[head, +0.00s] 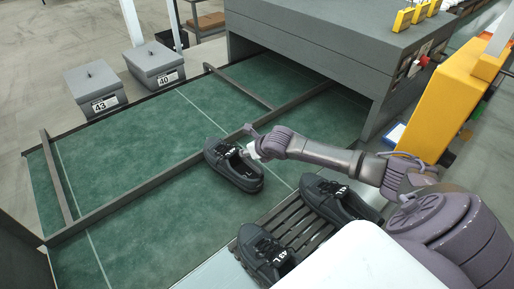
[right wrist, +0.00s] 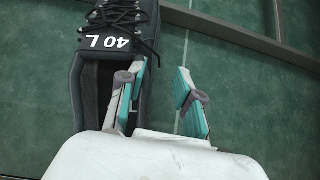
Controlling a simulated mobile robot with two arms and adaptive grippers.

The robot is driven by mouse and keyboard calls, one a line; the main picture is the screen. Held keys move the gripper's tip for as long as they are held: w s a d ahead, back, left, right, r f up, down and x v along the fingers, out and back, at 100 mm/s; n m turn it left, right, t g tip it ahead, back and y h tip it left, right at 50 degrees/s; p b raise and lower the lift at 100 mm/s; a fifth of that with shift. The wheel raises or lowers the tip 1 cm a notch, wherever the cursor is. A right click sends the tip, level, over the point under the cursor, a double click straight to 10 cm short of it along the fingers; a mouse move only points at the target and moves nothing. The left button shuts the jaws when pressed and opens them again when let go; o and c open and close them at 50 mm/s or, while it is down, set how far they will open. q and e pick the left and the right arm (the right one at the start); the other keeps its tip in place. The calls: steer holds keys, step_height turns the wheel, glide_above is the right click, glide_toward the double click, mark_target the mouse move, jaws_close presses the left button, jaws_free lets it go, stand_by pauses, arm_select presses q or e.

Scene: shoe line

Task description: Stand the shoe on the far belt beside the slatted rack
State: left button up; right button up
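A black shoe marked 40 L (head: 232,168) stands upright on the green belt, on the near side of the long divider rail and close beside it. It also shows in the right wrist view (right wrist: 92,75). My right gripper (head: 247,150) is at the shoe's opening. In the right wrist view its fingers (right wrist: 160,75) are apart: one is at the opening, the other outside the shoe's right side, with green belt showing between. The slatted rack (head: 283,222) is at the lower middle. The far belt (head: 140,145) lies beyond the rail. My left gripper is not in view.
Two more black shoes, one front left (head: 262,255) and one behind (head: 335,200), stand on the rack. Grey lidded boxes marked 43 (head: 95,85) and 40 (head: 153,65) stand past the belt. A grey machine housing (head: 310,50) covers the belt's right end. The far belt is clear.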

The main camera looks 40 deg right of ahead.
steer(key=v, duration=1.1)
steer(key=shift+f, duration=0.1)
